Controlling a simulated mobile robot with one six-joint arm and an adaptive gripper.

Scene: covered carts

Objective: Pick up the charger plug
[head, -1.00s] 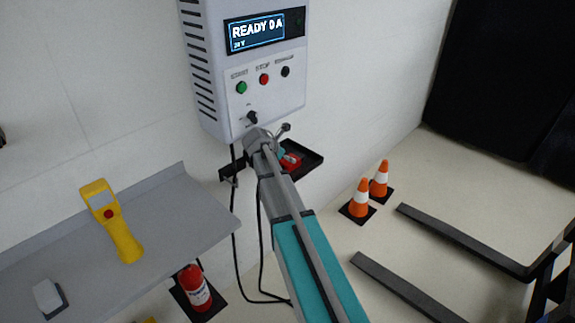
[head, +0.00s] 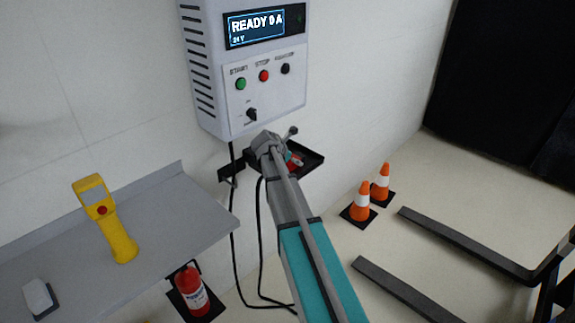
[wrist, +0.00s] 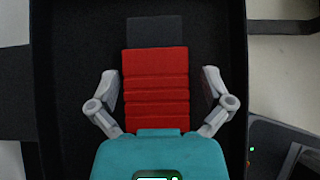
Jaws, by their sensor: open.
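The charger plug (wrist: 155,85) is a red ribbed block with a dark grey end, lying in a black tray (wrist: 70,60) in the wrist view. My gripper (wrist: 160,77) is open, with one grey finger on each side of the plug and a visible gap at both sides. In the head view a small red part of the plug (head: 296,165) shows beside my gripper, over the tray (head: 312,163) below the charger box.
The grey charger box (head: 255,110) hangs on the wall just above my gripper, with black cables (head: 234,240) below it. A grey shelf (head: 170,220) holds a yellow handheld device (head: 107,215). A fire extinguisher (head: 191,290) and orange cones (head: 361,202) stand lower.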

